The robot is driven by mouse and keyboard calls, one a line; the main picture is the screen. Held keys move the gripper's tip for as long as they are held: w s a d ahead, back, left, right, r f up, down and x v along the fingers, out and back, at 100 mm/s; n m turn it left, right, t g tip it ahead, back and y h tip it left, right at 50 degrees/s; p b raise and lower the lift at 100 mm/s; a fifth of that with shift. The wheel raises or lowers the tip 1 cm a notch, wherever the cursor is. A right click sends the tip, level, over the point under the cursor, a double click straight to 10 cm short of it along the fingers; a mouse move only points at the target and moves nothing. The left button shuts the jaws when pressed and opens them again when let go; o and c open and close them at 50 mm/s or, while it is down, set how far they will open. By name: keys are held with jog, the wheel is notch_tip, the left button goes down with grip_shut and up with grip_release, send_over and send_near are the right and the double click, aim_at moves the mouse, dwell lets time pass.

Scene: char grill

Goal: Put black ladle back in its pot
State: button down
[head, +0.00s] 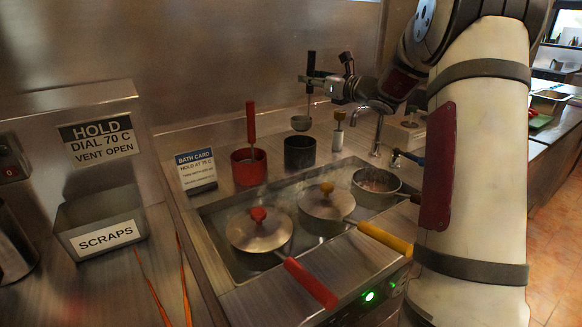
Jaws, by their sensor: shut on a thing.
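My gripper (312,80) is shut on the handle of the black ladle (311,60) and comes in from the right. The ladle hangs nearly upright, with its grey metal bowl (300,123) at the bottom. The black pot (300,153) stands on the counter behind the bath. In the picture the bowl is just above the pot's rim. I cannot tell exactly how far apart they are in depth, and the pot's inside is mostly hidden.
A red pot (248,168) holding a red-handled ladle (251,122) stands left of the black pot. Lidded pans (259,232) sit in the steaming bath in front. A bath card (196,171) stands at left.

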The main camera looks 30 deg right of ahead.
aim_at(307, 121)
jog(key=shift+w+f+b, duration=0.35)
jog(key=shift+w+f, duration=0.15)
jog(key=shift+f, duration=0.15)
notch_tip(307, 121, down, 10)
jog(key=shift+r+b, duration=0.1)
jog(key=shift+b, duration=0.35)
jog(key=c, duration=1.7)
grip_release()
jog(key=shift+f, duration=0.2)
jog(key=shift+o, duration=1.1)
jog(key=shift+r, duration=0.2)
jog(key=v, duration=1.2)
